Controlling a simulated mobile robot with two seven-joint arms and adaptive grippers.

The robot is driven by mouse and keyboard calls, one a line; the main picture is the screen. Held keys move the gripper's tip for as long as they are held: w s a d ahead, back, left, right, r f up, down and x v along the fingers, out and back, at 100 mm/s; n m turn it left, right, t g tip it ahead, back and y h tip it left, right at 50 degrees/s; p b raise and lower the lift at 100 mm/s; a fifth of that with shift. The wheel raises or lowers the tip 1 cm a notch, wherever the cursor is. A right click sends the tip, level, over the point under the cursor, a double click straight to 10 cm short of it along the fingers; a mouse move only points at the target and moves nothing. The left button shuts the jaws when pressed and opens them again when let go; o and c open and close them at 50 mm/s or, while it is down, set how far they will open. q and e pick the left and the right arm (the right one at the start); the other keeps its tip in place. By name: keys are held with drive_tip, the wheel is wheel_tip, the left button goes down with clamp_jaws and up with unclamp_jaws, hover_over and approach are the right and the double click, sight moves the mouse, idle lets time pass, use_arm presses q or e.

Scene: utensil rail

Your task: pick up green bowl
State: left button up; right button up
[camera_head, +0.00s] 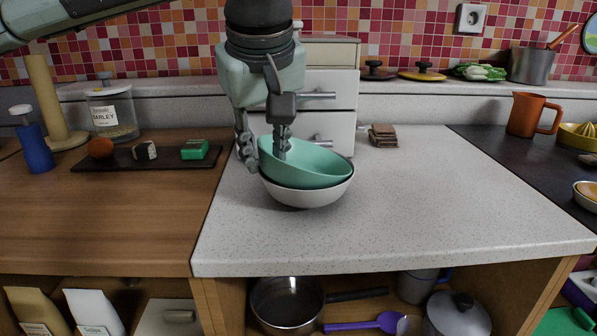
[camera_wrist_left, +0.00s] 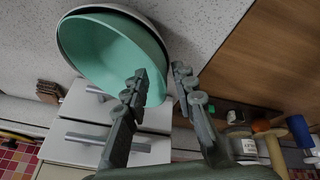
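The green bowl (camera_head: 308,163) sits tilted inside a white bowl (camera_head: 310,193) on the speckled light counter. My left gripper (camera_head: 265,162) is at the green bowl's left rim, pointing down. One finger is over the inside of the bowl and the other is outside it on the left. In the left wrist view, the gripper (camera_wrist_left: 159,76) has a clear gap between its fingers, with the rim of the green bowl (camera_wrist_left: 105,50) between them. I cannot tell whether either finger touches the bowl. My right gripper is not in view.
A white drawer unit (camera_head: 330,95) stands right behind the bowls. A dark tray (camera_head: 115,165) with small items, a blue bottle (camera_head: 35,143) and a jar (camera_head: 112,113) are on the wooden counter at left. The counter right of the bowls (camera_head: 455,200) is clear. An orange mug (camera_head: 527,115) stands far right.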

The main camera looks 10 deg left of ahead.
use_arm(q)
drive_tip(key=shift+f, duration=0.1)
drive_tip(key=shift+c, duration=0.4)
clamp_jaws()
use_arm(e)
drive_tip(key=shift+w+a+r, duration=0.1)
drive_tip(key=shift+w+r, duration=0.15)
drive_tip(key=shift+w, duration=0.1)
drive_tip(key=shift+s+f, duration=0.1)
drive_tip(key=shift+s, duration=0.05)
use_arm(q)
drive_tip(key=shift+r, duration=0.3)
wheel_tip(320, 180, up, 4)
drive_tip(key=shift+f, duration=0.1)
drive_tip(key=s+a+r, duration=0.6)
drive_tip(key=s, duration=0.4)
drive_tip(key=shift+r+p, duration=0.3)
drive_tip(key=shift+p, duration=0.1)
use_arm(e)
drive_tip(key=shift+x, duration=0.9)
